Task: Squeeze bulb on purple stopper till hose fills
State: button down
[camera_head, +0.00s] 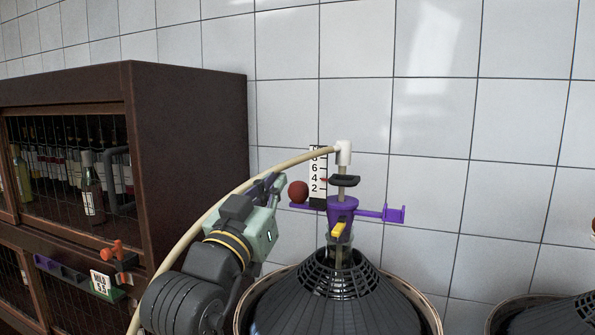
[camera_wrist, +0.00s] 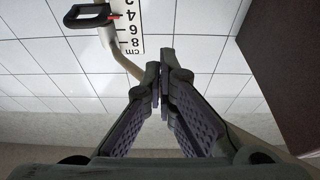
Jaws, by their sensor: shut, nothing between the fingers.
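The purple stopper (camera_head: 341,210) sits upright in the neck of a demijohn with a dark slatted basket cover (camera_head: 335,302). A reddish-brown round bulb (camera_head: 298,191) sits at the left end of its purple side arm. The cream hose (camera_head: 240,188) runs from a white elbow (camera_head: 344,152) above the stopper down to the lower left; its fill level cannot be made out. My gripper (camera_head: 274,183) is shut and empty, just left of the bulb. In the wrist view my fingertips (camera_wrist: 160,74) are together, with the hose (camera_wrist: 125,58) behind them. The bulb is not visible there.
A white centimetre scale (camera_head: 318,170) stands behind the bulb. A black clamp (camera_head: 345,181) is above the stopper, and a yellow piece (camera_head: 338,229) is on its front. A dark bottle cabinet (camera_head: 190,150) stands left. Another basket (camera_head: 560,316) is at lower right.

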dwell(0.5)
jog(key=shift+r, duration=0.1)
notch_tip(320, 180, up, 4)
jog(key=p, duration=0.4)
send_over(299, 191)
jog(key=shift+s+a+f+b, duration=0.1)
jog(key=shift+s+f+b, duration=0.1)
jog(key=shift+f+b, duration=0.55)
jog(key=shift+s+a+f+b, duration=0.15)
jog(key=shift+f+b, duration=0.45)
jog(key=shift+f, duration=0.25)
jog(key=shift+s+a+f+b, duration=0.1)
jog(key=shift+s+f+b, duration=0.1)
jog(key=shift+f+b, duration=0.55)
jog(key=shift+f, duration=0.15)
